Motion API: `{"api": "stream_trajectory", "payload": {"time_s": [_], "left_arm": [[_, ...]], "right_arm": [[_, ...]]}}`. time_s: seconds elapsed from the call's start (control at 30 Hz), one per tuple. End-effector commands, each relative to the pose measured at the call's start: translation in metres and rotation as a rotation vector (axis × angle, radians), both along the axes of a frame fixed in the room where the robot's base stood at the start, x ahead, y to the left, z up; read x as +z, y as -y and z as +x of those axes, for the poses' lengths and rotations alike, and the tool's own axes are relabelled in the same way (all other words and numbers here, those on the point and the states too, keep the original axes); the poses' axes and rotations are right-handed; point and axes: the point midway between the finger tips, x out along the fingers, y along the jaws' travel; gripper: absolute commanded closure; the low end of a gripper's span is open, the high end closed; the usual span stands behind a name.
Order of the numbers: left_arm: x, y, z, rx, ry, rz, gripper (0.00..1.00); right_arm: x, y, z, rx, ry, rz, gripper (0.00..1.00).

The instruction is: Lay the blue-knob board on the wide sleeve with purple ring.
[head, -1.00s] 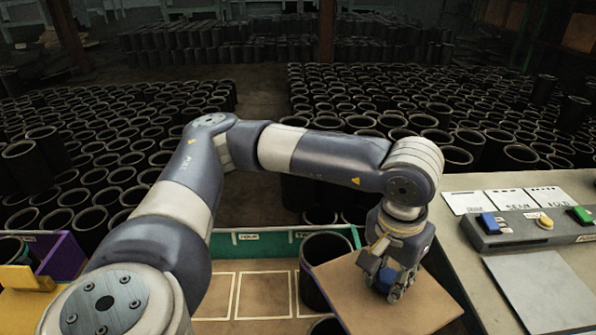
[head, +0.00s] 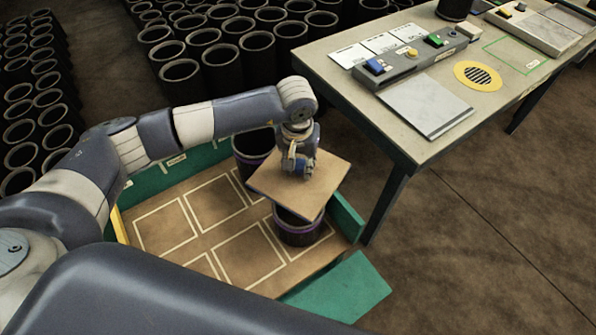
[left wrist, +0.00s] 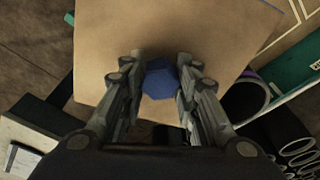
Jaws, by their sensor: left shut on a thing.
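The tan square board (head: 318,190) hangs level or nearly so in my left gripper (head: 300,170). The gripper is shut on its blue knob, which shows between the fingers in the left wrist view (left wrist: 160,83). A wide black sleeve with a purple ring (head: 299,232) stands in the tray below the board's front part. The board hides part of its mouth, and I cannot tell whether they touch. Another black sleeve with a purple band (head: 252,150) stands behind, partly hidden by board and arm; a purple-edged sleeve shows in the left wrist view (left wrist: 246,100). My right gripper is out of view.
The green-walled tray (head: 345,217) has white outlined squares on its floor, with several empty. A table (head: 345,90) with a button box (head: 415,55), a grey plate (head: 427,105) and a yellow-ringed grille stands at the right. Many black sleeves fill the floor behind.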

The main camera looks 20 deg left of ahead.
Motion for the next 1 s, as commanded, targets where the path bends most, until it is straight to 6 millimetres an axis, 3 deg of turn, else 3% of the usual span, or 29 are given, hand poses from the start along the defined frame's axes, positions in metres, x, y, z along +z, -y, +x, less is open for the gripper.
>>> {"api": "stream_trajectory", "payload": {"time_s": [0.2,0.4,0.67,1.0], "left_arm": [[-0.042,0.001,-0.003,0.001,-0.001,-0.002,1.00],[-0.059,0.000,-0.005,-0.002,0.003,-0.003,1.00],[-0.073,0.001,-0.006,-0.003,0.003,-0.002,1.00],[-0.110,0.000,-0.006,-0.002,0.002,-0.002,1.00]], "right_arm": [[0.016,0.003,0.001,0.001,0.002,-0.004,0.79],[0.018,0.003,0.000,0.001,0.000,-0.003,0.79],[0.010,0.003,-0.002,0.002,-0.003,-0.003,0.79],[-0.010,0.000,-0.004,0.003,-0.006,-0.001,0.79]]}}
